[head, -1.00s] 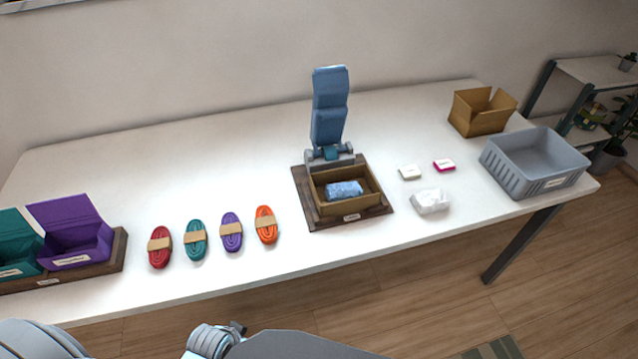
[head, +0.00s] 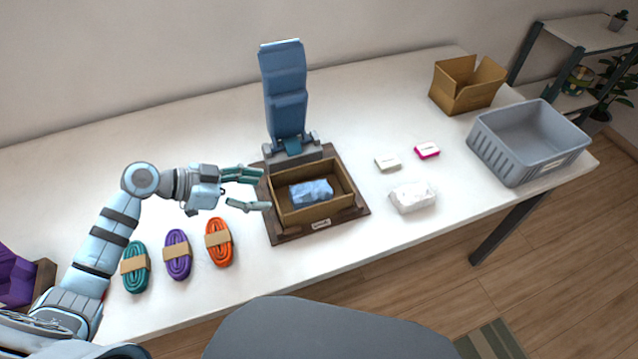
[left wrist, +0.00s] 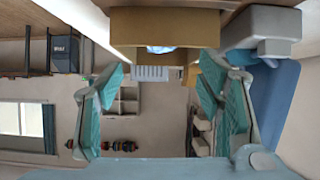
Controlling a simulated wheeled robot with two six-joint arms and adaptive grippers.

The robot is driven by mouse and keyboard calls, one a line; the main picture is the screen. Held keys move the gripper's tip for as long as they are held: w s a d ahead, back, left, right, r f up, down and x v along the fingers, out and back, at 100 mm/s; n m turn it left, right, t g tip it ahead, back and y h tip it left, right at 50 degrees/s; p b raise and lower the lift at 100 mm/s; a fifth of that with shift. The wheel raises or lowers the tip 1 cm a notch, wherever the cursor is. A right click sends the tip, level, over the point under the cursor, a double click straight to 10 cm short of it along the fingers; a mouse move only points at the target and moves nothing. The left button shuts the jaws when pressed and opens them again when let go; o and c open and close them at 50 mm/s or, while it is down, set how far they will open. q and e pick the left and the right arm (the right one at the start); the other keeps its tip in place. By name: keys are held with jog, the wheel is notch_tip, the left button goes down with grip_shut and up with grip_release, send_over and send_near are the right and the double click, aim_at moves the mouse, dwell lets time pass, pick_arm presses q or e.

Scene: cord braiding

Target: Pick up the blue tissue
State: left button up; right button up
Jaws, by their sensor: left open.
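The blue tissue (head: 311,192) lies crumpled inside a small open brown box (head: 352,190) on a dark wooden base (head: 358,212). In the left wrist view a small piece of the blue tissue (left wrist: 160,49) shows at the box (left wrist: 165,28); the rest is hidden. My left gripper (head: 267,188) is open and empty. Its teal-padded fingertips are beside the left wall of the box, to the left of the tissue. The left wrist view shows the two fingers (left wrist: 166,82) spread apart. My right gripper is not in view.
A tall blue padded stand (head: 285,95) rises behind the box. Orange (head: 219,243), purple (head: 178,256) and teal (head: 135,268) cord bundles lie left. White tissue (head: 413,196), two small boxes, a grey bin (head: 483,155) and a cardboard box (head: 452,92) are right.

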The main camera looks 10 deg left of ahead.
aim_at(309, 188)
pick_arm(q)
jog(key=shift+w+d+r+t, duration=0.1)
jog(key=shift+w+d+t, duration=0.1)
jog(key=shift+w, duration=0.4)
jog(key=shift+w+d+r+t, duration=0.1)
jog(key=shift+w+d, duration=0.1)
jog(key=shift+w, duration=0.35)
jog(key=shift+h, duration=0.3)
jog(key=x, duration=0.6)
jog(key=shift+s+d+r, duration=0.15)
jog(key=shift+s+d, duration=0.25)
jog(key=x, duration=0.5)
jog(key=shift+w+d+f, duration=0.1)
jog(key=shift+d+f, duration=0.1)
jog(key=shift+f, duration=0.3)
jog(key=shift+w+d+f, duration=0.1)
jog(key=shift+d, duration=0.15)
jog(key=shift+a, duration=0.1)
jog(key=c, duration=0.6)
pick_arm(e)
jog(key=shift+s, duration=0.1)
